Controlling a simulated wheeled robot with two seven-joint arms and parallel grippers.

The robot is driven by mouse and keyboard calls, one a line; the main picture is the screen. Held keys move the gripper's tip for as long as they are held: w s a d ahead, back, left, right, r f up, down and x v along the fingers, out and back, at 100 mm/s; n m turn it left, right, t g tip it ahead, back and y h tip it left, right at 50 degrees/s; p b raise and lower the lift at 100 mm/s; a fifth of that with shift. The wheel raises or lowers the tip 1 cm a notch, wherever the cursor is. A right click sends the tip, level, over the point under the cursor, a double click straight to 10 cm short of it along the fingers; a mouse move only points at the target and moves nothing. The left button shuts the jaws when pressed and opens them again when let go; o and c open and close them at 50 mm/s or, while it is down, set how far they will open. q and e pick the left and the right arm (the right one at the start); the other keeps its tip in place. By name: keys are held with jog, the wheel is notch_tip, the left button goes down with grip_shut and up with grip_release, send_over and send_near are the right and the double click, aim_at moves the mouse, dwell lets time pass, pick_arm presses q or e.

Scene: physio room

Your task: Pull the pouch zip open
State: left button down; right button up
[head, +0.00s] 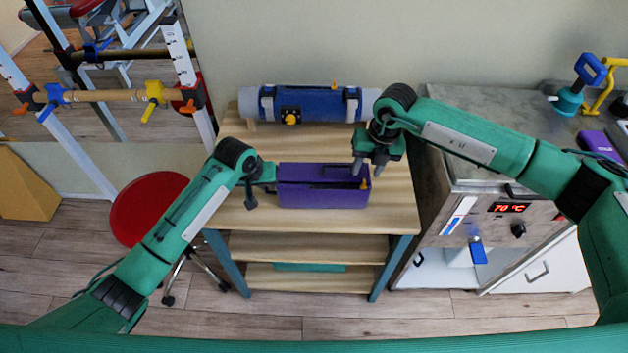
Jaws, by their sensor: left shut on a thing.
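The purple pouch (322,197) lies on the wooden table top, its long side facing me. A dark line or gap runs along its top, with a small dark and yellow detail towards the right. My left gripper (270,177) is at the pouch's left end and is shut on it. My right gripper (367,170) points down over the pouch's right end, its two fingers apart.
The wooden table (387,205) has a blue and grey cylindrical device (318,105) at its back. A steel cabinet (500,205) with a "70 °C" display stands close on the right. A red stool (150,205) is at the left. The table's front edge is clear.

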pick_arm(q)
jog(key=shift+f, duration=0.1)
pick_arm(e)
jog(key=shift+r, duration=2.2)
pick_arm(q)
jog(key=c, duration=1.5)
grip_release()
